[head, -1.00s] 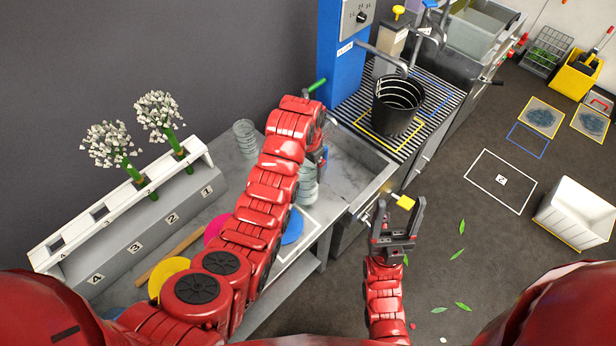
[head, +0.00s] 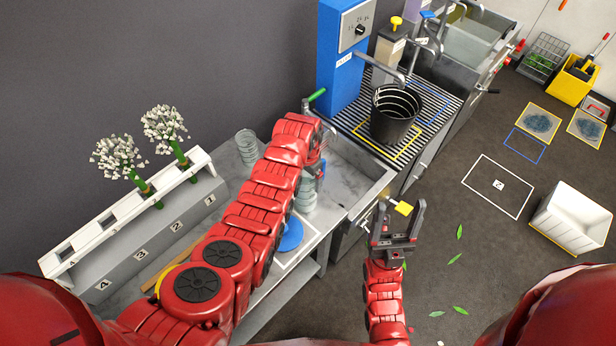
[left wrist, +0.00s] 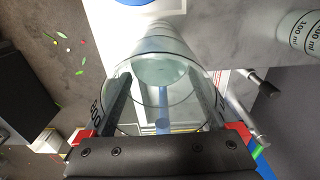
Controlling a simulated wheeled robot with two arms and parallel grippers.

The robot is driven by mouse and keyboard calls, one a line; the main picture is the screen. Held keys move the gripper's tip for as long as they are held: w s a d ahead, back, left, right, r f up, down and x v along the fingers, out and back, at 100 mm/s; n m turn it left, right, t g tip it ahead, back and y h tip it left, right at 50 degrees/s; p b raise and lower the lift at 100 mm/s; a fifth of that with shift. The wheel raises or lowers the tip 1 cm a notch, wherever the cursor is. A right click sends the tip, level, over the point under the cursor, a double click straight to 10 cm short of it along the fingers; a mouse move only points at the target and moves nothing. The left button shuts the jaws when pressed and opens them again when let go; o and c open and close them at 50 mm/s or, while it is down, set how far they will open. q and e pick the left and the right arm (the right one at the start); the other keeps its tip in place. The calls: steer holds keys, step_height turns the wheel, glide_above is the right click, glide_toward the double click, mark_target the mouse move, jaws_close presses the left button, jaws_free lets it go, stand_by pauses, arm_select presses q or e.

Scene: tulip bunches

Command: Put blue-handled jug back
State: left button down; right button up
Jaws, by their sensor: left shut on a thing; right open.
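A clear jug (head: 307,194) shows below the end of my left arm, over the grey counter. I cannot tell whether the jug's base touches the counter. My right gripper (head: 398,222) is open and empty, above the floor.
Another clear measuring vessel (head: 246,146) stands at the counter's back. A blue disc (head: 291,235) lies near a white outline. A numbered rack (head: 130,215) holds white flowers at left. A black bucket (head: 395,115) stands on the striped grate.

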arm_select(q)
steer(key=shift+f, duration=0.15)
jaws_free()
steer(key=shift+r, duration=0.25)
